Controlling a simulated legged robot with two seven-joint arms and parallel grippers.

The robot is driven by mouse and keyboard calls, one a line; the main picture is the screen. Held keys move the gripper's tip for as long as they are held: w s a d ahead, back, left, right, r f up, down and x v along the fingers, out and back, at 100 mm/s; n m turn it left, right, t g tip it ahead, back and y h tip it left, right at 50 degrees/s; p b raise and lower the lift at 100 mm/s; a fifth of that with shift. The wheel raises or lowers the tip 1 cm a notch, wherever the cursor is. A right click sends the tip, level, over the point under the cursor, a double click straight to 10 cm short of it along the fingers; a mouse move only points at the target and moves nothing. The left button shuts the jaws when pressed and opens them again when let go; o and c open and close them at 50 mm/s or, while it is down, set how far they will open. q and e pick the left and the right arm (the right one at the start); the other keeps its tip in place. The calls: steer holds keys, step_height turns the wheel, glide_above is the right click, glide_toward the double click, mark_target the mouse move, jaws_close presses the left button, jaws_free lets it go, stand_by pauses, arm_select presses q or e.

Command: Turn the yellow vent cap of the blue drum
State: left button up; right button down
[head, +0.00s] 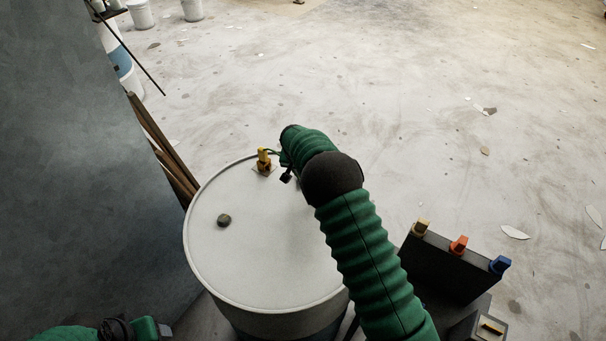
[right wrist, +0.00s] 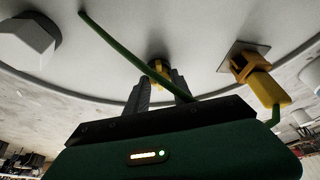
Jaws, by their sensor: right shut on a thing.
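The drum (head: 260,240) has a pale grey top and a dark, faintly bluish side, mostly cut off at the bottom of the head view. In the right wrist view my right gripper (right wrist: 160,90) is shut on a small yellow cap (right wrist: 158,70) on the drum top. In the head view my right gripper (head: 287,175) is at the drum's far edge, and its wrist hides the cap. A separate yellow fitting (head: 263,157) on a square plate is beside it, also in the right wrist view (right wrist: 258,82). My left gripper (head: 155,328) is at the bottom left, its fingers unclear.
A dark bung (head: 224,220) is on the drum top, clear of the gripper. A thin green strand (right wrist: 130,48) crosses the wrist view. A dark box (head: 450,265) with coloured knobs stands right of the drum. A grey wall (head: 80,180) is left. The floor beyond is mostly open.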

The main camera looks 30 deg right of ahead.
steer(key=shift+a+m+g+h, duration=0.1)
steer(key=shift+m+g+h, duration=0.25)
steer(key=shift+m, duration=0.75)
steer(key=c, duration=1.1)
jaws_free()
steer(key=shift+b, duration=0.3)
steer(key=b+v, duration=0.1)
steer(key=v, duration=1.5)
steer(key=shift+a+r, duration=0.2)
steer(key=shift+r, duration=0.1)
